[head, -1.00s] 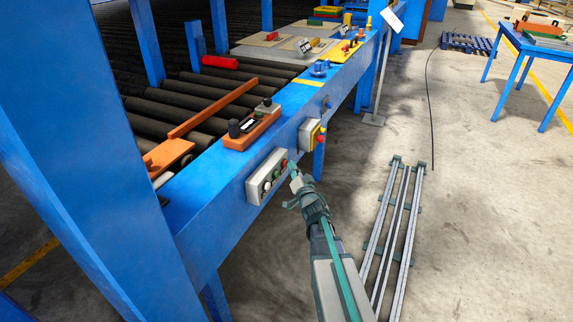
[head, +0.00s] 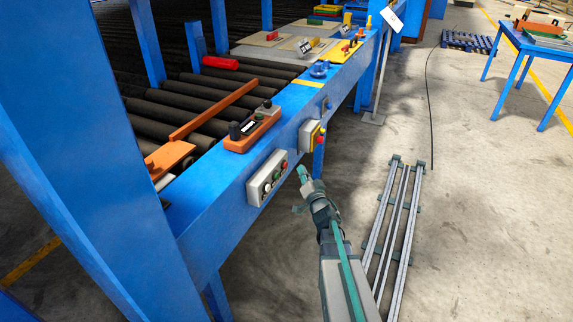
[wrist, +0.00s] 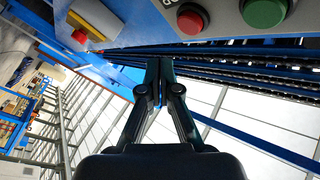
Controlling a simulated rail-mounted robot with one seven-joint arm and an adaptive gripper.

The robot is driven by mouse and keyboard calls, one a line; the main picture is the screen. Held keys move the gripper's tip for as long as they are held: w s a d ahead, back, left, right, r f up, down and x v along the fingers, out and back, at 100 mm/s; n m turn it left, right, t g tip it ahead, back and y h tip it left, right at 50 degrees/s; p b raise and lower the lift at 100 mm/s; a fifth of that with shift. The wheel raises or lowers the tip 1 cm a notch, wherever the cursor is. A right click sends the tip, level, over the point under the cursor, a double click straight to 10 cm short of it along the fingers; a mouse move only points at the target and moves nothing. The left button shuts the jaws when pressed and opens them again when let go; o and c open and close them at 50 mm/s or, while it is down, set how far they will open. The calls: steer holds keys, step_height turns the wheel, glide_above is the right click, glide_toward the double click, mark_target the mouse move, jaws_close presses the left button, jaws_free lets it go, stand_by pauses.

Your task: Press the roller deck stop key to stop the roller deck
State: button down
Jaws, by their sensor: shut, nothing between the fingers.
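A grey control box (head: 262,184) is mounted on the side of the blue roller deck frame. It carries a red button (head: 284,164), a green button (head: 277,174) and a white button (head: 266,188) in a row. No label on them is readable. My gripper (head: 302,173) is shut and empty, just right of the red button, with a visible gap to the box. In the wrist view the shut fingertips (wrist: 160,64) are below the red button (wrist: 192,19) in the picture, apart from it, with the green button (wrist: 263,11) to its right.
A second box with a yellow face (head: 312,135) and a red button sits farther along the frame. An orange control unit (head: 252,130) stands on the blue ledge above. Black rollers (head: 180,103) lie behind it.

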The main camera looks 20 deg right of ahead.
steer(key=shift+s+d+p, duration=0.35)
steer(key=shift+s+d, duration=0.35)
steer(key=shift+s, duration=0.05)
